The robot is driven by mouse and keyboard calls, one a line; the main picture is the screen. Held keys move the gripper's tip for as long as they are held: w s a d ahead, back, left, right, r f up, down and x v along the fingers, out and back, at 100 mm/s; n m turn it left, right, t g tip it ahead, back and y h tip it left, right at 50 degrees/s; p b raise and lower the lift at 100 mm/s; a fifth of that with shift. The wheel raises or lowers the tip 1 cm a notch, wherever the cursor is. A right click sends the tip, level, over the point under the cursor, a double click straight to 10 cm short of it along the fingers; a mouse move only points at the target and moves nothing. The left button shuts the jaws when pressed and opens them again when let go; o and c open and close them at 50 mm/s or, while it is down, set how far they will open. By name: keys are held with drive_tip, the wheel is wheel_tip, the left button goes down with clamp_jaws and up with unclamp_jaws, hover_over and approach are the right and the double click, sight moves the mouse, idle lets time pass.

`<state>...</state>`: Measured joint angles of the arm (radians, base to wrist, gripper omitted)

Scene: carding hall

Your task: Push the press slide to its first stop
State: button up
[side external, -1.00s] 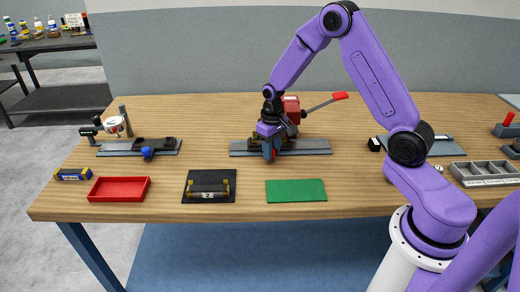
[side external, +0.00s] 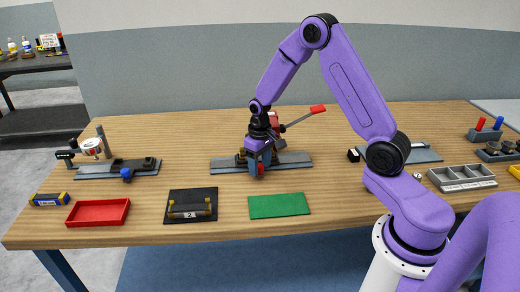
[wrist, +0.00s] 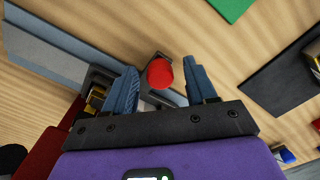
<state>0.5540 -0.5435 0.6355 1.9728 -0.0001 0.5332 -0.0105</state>
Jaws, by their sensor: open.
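The press stands at the middle of the bench on a long grey base plate (side external: 295,161). It has a red body (side external: 273,119) and a lever with a red grip (side external: 318,109). A red knob (side external: 261,170) shows at its front, low by my gripper (side external: 257,164). In the wrist view the red knob (wrist: 160,73) lies between the two blue fingers of my gripper (wrist: 159,69), which are open with a gap on each side. I cannot tell whether a finger touches it. My gripper hides much of the slide.
A second fixture with a blue knob (side external: 126,173) stands left. A grey compartment tray (side external: 461,177) is right.

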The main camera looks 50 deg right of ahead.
wheel_tip(320, 180, up, 17)
idle(0.5)
drive_tip(key=s+a+n, duration=0.6)
drive_tip(key=s+a, duration=0.6)
drive_tip(key=s, duration=0.2)
drive_tip(key=s+f+n, duration=0.2)
drive_tip(key=s+n, duration=0.4)
drive_tip(key=s, duration=1)
drive_tip(key=shift+s+a+n, duration=0.25)
drive_tip(key=shift+a+n, duration=0.05)
drive_tip(key=shift+a, duration=0.05)
